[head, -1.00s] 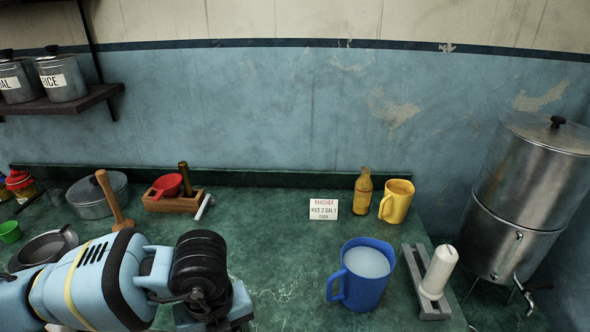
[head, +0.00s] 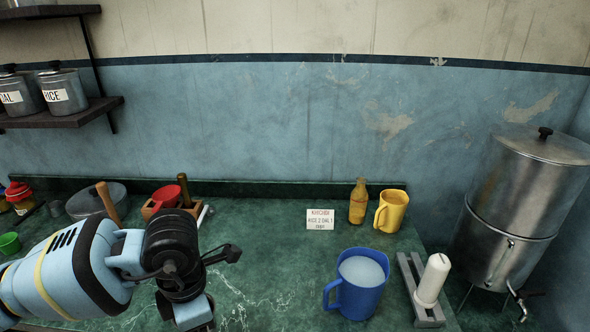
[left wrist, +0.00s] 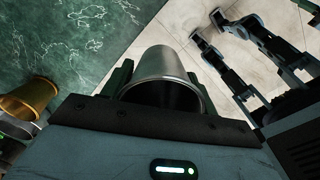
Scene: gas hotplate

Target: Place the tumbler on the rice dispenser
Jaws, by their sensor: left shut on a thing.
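A plain steel tumbler (left wrist: 162,64) is held between the two fingers of my left gripper (left wrist: 160,78) in the left wrist view. Its open rim faces the camera and its inside is dark. In the head view my left arm comes in at the lower left; the tumbler and fingertips do not show there. A steel canister labelled RICE (head: 62,90) stands on the wall shelf at the upper left. A large lidded steel dispenser with a tap (head: 520,210) stands at the right. I cannot tell which one is the rice dispenser.
The green counter (head: 270,270) is clear in the middle. A blue jug (head: 357,285), a yellow mug (head: 391,211), a bottle (head: 358,203) and a white candle-like cylinder (head: 433,280) stand at the right. A brass cup (left wrist: 28,100) shows left of the tumbler.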

